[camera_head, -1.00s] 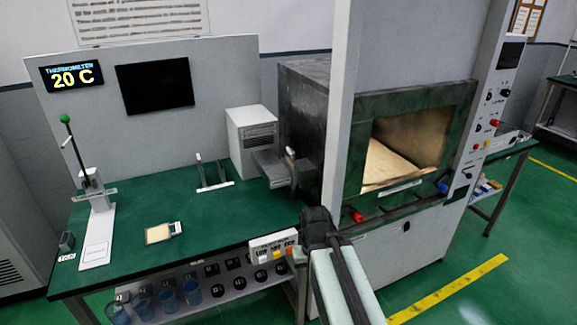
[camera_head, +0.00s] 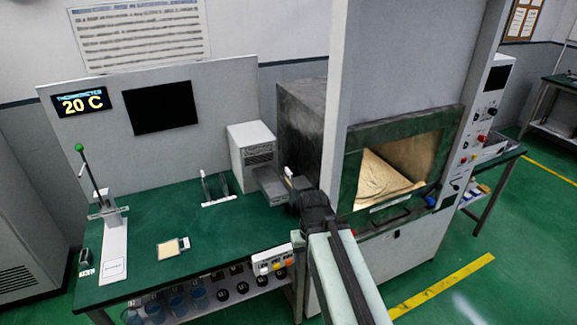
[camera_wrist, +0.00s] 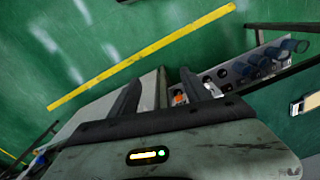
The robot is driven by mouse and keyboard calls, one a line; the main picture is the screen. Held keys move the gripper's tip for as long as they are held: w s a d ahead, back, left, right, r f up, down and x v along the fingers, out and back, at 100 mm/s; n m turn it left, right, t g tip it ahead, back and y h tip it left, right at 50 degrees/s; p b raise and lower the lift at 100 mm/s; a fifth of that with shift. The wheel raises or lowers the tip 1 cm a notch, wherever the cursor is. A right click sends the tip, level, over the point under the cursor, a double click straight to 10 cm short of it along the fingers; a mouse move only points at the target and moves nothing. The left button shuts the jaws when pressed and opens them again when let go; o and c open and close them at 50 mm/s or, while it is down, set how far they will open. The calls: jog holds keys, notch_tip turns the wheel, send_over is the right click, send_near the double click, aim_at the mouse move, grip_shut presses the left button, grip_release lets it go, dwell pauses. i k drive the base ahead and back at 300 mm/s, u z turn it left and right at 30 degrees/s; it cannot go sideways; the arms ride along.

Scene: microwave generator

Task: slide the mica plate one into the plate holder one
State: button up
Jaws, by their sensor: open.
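A small plate with a tan square face (camera_head: 171,249), which looks like the mica plate, lies flat on the green table near its front edge. It also shows at the right edge of the wrist view (camera_wrist: 312,102). A small stand with dark uprights on a white base (camera_head: 219,201) is farther back on the table; I cannot tell whether it is plate holder one. My gripper (camera_wrist: 160,88) shows in the wrist view with its two dark fingers apart and nothing between them. It is away from the plate. In the head view its fingertips are hard to make out.
A lever press with a green knob (camera_head: 80,147) stands at the table's left. A grey box (camera_head: 250,150) and the furnace with its open chamber (camera_head: 390,172) are at the right. A button box (camera_head: 272,262) is at the front edge. Table around the plate is clear.

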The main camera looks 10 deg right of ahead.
aim_at(287, 171)
jog(key=u, duration=3.35)
jog(key=k, duration=1.2)
jog(key=z, duration=1.7)
jog(key=i, duration=1.65)
jog(key=u, duration=0.05)
